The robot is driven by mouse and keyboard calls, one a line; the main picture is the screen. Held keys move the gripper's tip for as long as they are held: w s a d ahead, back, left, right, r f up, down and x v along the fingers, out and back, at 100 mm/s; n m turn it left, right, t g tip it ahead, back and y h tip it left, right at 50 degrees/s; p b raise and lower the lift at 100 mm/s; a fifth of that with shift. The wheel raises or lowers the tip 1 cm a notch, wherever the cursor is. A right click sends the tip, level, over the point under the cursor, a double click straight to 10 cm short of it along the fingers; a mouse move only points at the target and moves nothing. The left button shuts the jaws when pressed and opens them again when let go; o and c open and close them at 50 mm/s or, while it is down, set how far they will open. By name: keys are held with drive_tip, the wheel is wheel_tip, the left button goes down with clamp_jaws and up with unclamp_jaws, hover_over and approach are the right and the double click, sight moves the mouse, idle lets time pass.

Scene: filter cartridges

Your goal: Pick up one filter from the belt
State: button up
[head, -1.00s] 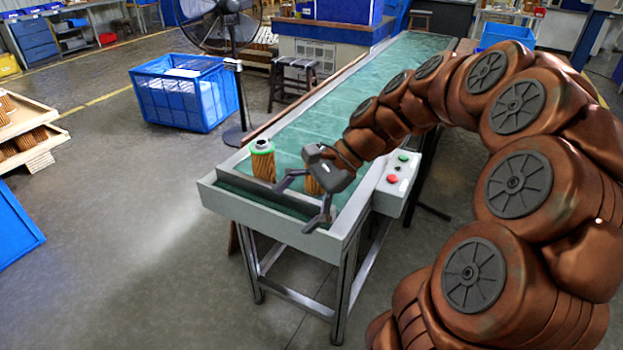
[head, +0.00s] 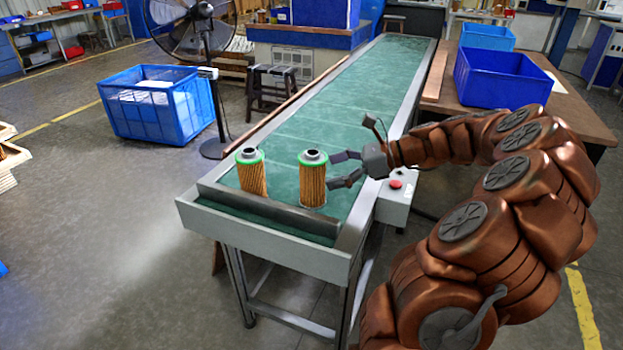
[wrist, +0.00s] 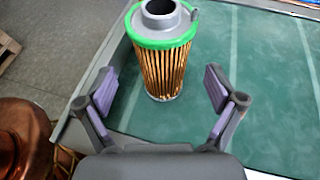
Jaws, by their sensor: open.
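Two filters with brown pleats, green top rings and grey caps stand upright at the near end of the green belt (head: 330,110). The left filter (head: 251,173) stands apart from my gripper. The right filter (head: 312,180) is just left of my gripper (head: 338,170), which is open and empty and points at it from the right. In the wrist view the filter (wrist: 163,62) stands ahead, between and beyond the open fingertips (wrist: 160,90), with no visible finger contact. The lower left of the belt end is partly hidden by the stop bar.
A grey stop bar (head: 268,213) crosses the belt's near end. A control box with a red button (head: 396,185) sits on the belt's right side. A blue crate (head: 500,77) stands on the table at right. A blue bin (head: 160,105) and a fan (head: 190,20) are at left.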

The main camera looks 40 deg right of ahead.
sight(313, 174)
drive_tip(key=shift+x, duration=2.55)
drive_tip(key=shift+w+r, duration=0.15)
drive_tip(key=c, duration=1.3)
